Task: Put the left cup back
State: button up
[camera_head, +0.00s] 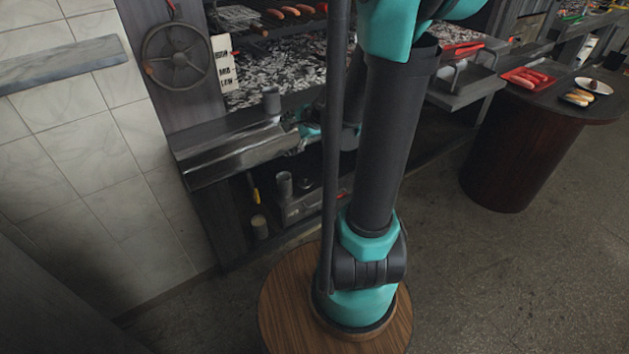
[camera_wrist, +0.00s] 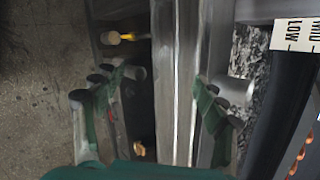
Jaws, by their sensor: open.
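A grey metal cup (camera_head: 271,101) stands upright on the steel ledge (camera_head: 215,150) in front of the grill; in the wrist view this cup (camera_wrist: 237,91) is beside the right finger. A second grey cup (camera_head: 285,184) stands on the lower shelf under the ledge. My gripper (camera_wrist: 155,88) is open, its fingers spread over the ledge with nothing between them but bare metal. In the head view my gripper (camera_head: 306,131) is right of the ledge cup, partly hidden by my arm. I cannot tell whether a finger touches the cup.
The grill bed of coals (camera_head: 265,75) lies behind the ledge, with a HIGH/MID/LOW sign (camera_head: 223,62) and a handwheel (camera_head: 178,56) to its left. A round table (camera_head: 520,120) with food stands right.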

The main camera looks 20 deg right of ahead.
jog(key=s+d+f+n+g+h, duration=0.1)
jog(key=s+d+f+n+h, duration=0.1)
jog(key=s+n, duration=0.6)
jog(key=s+d+f+n+g+h, duration=0.1)
jog(key=s+f+n+g+h, duration=0.1)
jog(key=s+n, duration=0.6)
jog(key=shift+s+d+f+h, duration=0.45)
jog(key=shift+s+f, duration=0.45)
jog(key=shift+s, duration=0.25)
jog(key=shift+c, duration=0.6)
